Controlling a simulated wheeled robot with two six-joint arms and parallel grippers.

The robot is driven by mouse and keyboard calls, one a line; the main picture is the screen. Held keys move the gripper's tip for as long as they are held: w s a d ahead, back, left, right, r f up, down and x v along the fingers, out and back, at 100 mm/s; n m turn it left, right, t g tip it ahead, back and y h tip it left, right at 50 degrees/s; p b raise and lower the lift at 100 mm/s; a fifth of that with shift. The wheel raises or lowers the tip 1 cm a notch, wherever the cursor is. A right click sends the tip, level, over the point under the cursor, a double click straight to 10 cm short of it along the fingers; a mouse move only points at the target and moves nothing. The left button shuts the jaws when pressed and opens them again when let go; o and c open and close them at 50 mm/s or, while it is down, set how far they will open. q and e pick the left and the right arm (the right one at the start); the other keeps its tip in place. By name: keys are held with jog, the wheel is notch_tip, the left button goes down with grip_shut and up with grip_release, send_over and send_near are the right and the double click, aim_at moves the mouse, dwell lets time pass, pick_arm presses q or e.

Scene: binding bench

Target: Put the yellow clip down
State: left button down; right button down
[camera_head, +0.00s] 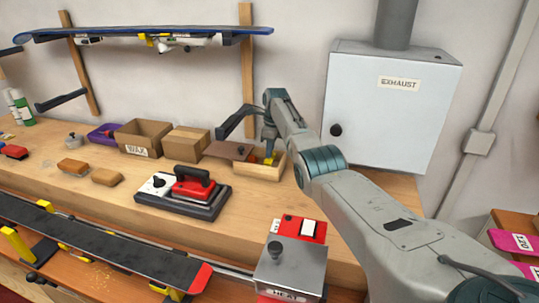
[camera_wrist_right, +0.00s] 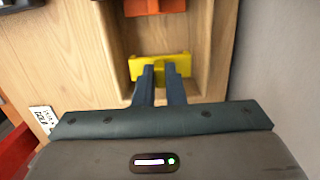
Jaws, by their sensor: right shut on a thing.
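The yellow clip (camera_wrist_right: 160,66) is between the fingertips of my right gripper (camera_wrist_right: 161,76) in the right wrist view. The gripper is shut on it. In the head view my right gripper (camera_head: 269,150) points down at a small open wooden box (camera_head: 258,172) near the back of the bench, and a bit of the yellow clip (camera_head: 271,160) shows there. The clip lies within the box's outline; whether it touches the floor of the box I cannot tell. My left gripper is out of view.
An orange piece (camera_wrist_right: 153,6) lies at the box's far end in the right wrist view. A brown box (camera_head: 186,140) and a wax box (camera_head: 143,137) stand left of it. A red iron (camera_head: 193,186) sits in front. The grey exhaust cabinet (camera_head: 385,110) stands behind right.

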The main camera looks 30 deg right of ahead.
notch_tip(320, 180, down, 2)
jog(key=shift+f, duration=0.25)
jog(key=shift+s+a+f, duration=0.1)
jog(key=c, duration=1.5)
grip_release()
jog(key=shift+f, duration=0.15)
jog(key=shift+r, duration=0.4)
notch_tip(320, 180, up, 11)
jog(key=b, duration=0.2)
jog(key=shift+s+d+r, duration=0.2)
jog(key=shift+s+d, duration=0.2)
jog(key=shift+d, duration=0.05)
